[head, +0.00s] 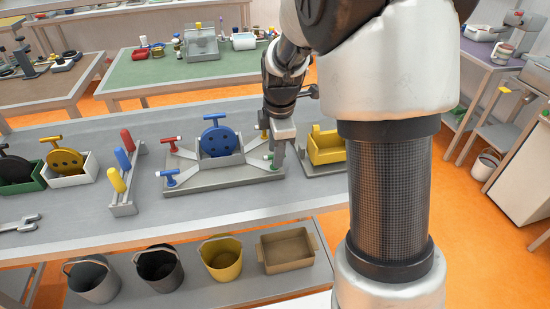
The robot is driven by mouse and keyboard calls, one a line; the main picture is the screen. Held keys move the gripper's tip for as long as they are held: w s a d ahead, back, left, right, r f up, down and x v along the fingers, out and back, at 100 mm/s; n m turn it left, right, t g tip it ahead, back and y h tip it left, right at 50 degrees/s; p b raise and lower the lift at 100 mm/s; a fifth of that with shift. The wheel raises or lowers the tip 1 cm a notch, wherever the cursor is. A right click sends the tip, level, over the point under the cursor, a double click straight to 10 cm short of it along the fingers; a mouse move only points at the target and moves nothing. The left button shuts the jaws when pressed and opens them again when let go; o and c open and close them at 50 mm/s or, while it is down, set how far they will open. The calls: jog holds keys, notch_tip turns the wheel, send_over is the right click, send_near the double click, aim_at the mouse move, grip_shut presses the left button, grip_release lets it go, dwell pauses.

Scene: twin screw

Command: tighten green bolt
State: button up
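A grey fixture (232,181) stands on the workbench. It holds a blue wheel (220,138) upright in its middle. The green bolt (270,157) is at the right front corner of the fixture, small and partly hidden by my gripper. My gripper (281,163) points down right beside the green bolt, on its right side. I cannot tell if it touches the bolt or if its fingers are open or shut. A red bolt (170,141) and a blue bolt (170,178) are on the left side of the fixture. A yellow bolt (264,125) is at the right rear, close to my arm.
A yellow box-shaped holder (326,148) stands close to the right of my gripper. A rack (124,207) with coloured handles stands left of the fixture. A wrench (19,224) lies far left. Bins, including a yellow bucket (221,260), sit on the lower shelf. The bench front is clear.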

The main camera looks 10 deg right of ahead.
jog(key=shift+w+f, duration=0.2)
jog(key=shift+f, duration=0.6)
jog(key=shift+w+f, duration=0.15)
jog(key=shift+f, duration=0.6)
grip_shut()
